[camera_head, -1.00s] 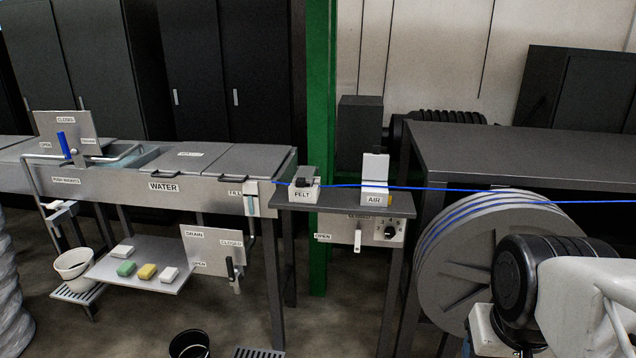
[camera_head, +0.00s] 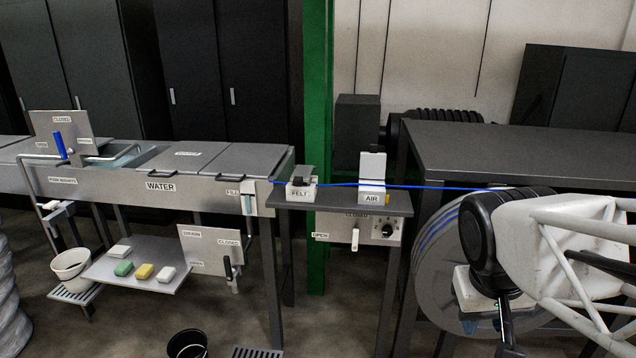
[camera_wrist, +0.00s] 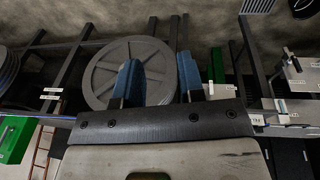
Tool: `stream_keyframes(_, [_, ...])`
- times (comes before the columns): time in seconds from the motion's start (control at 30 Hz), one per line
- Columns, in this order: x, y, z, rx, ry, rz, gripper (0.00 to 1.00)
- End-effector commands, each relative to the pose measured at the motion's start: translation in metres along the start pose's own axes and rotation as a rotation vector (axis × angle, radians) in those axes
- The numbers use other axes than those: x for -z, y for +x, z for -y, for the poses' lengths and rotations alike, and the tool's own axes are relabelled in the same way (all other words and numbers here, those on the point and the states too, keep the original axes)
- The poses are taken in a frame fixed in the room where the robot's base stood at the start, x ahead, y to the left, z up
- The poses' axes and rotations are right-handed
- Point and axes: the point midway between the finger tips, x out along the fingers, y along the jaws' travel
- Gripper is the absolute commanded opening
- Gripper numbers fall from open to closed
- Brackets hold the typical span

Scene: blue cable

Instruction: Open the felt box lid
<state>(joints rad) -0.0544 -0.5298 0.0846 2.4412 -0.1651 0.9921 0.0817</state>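The felt box (camera_head: 300,191) is a small white box labelled FELT, at the left end of a grey shelf in the head view. A dark piece (camera_head: 303,173) sits on its top; whether this is the lid is too small to tell. The blue cable (camera_head: 420,187) runs into the box from the right. My gripper (camera_wrist: 158,80) shows two blue fingers standing well apart in the wrist view, with nothing between them but the distant reel. In the head view my arm is at the right, clear of the felt box, and the fingers are not clearly seen.
The AIR box (camera_head: 371,197) stands to the right of the felt box, its white lid upright. A control panel (camera_head: 357,231) hangs under the shelf. The large cable reel (camera_head: 440,290) is behind my arm. A green post (camera_head: 320,120) rises behind the shelf. The water trough (camera_head: 150,185) is left.

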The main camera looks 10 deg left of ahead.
Motion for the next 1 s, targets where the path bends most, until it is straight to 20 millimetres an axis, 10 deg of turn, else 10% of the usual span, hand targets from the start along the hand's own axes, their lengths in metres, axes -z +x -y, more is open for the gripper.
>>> stream_keyframes(1.0, [0.240, 0.005, 0.052, -0.537, -0.308, 0.077, 0.36])
